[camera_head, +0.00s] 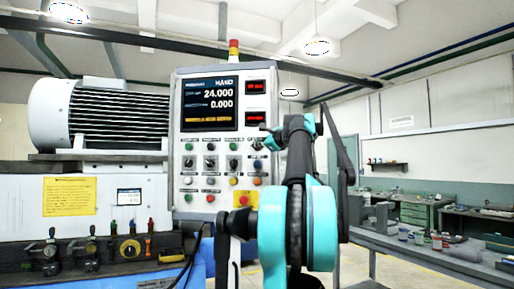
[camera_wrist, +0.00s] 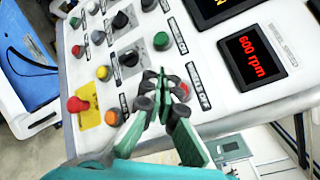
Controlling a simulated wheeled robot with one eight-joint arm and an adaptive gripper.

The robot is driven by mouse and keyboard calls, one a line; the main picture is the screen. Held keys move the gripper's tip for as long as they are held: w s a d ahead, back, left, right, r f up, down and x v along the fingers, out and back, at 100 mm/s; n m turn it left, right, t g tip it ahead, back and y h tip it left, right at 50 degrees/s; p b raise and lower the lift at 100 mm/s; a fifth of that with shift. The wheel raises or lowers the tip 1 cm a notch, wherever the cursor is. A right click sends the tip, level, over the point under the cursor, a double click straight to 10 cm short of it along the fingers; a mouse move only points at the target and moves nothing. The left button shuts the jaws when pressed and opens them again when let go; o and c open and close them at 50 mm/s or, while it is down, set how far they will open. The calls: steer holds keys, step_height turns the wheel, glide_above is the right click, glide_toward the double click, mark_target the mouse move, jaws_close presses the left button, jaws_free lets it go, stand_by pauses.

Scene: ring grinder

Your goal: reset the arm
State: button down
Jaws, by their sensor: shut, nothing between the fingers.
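My gripper (camera_wrist: 161,80) is shut and empty in the wrist view. Its fingertips are in front of the control panel, close to a red button (camera_wrist: 180,90) that they partly cover. I cannot tell whether they touch the panel. In the head view my gripper (camera_head: 268,131) is at the right edge of the grinder's control panel (camera_head: 176,100), partly hidden by my raised teal and black arm.
The panel carries a screen (camera_head: 209,103), several knobs and buttons, and a red emergency stop (camera_wrist: 78,104) on a yellow plate. A motor (camera_head: 110,115) stands at left. A grey bench (camera_head: 400,250) is at right. Open floor lies beyond.

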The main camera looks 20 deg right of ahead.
stand_by(0.7)
steer(key=s+a+f+n+g, duration=0.2)
steer(key=a+f+n+g, duration=0.3)
steer(key=f, duration=0.7)
steer(key=s+a+f+n+y, duration=0.1)
steer(key=s+a+f+n, duration=0.2)
steer(key=a+f, duration=0.7)
steer(key=s+a+f+n+g, duration=0.2)
steer(key=a+f+n+g, duration=0.15)
steer(key=f, duration=1.15)
steer(key=s+a+f+n+g+h, duration=0.1)
steer(key=s+a+f+n, duration=0.15)
steer(key=s+f, duration=0.55)
steer(key=s+a+f+n+g+h, duration=0.1)
steer(key=s+f+n, duration=0.3)
steer(key=f, duration=0.7)
steer(key=s+d+f+n+g+h, duration=0.1)
steer(key=s+f+n, duration=0.4)
steer(key=s+f, duration=1)
steer(key=shift+s+d+f+g+h, duration=0.2)
steer(key=shift+s+f+g+h, duration=0.2)
steer(key=shift+s+h, duration=0.7)
